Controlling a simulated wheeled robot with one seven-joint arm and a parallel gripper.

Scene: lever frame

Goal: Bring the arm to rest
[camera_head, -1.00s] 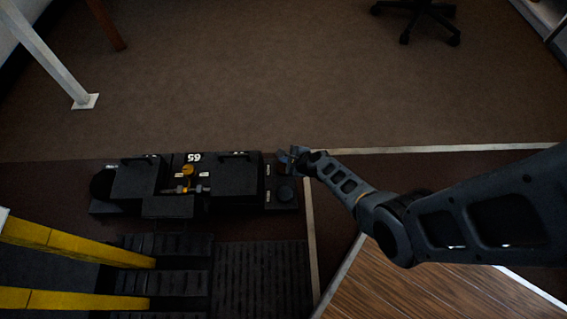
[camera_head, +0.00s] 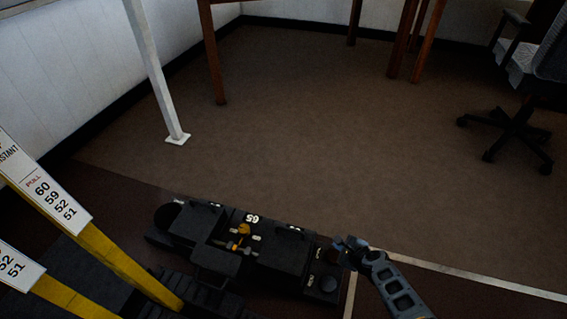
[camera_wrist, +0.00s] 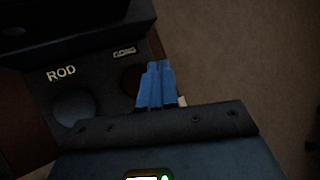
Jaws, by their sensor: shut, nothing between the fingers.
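My gripper (camera_head: 350,243) is at the right end of the black lever-frame unit (camera_head: 285,262) on the floor, in the lower middle of the head view. In the wrist view my gripper (camera_wrist: 160,88) shows two blue fingers pressed together, with nothing between them. The fingers are over the edge of a dark panel (camera_wrist: 88,80) marked "ROD" and "GONG". A dark round knob (camera_wrist: 72,108) is to their left. I cannot tell whether the fingers touch the panel.
Yellow levers (camera_head: 125,268) with number plates (camera_head: 45,190) rise at the lower left. A white post (camera_head: 155,75) stands at the upper left. An office chair (camera_head: 520,120) is at the right. Brown floor (camera_head: 330,130) lies open behind the unit.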

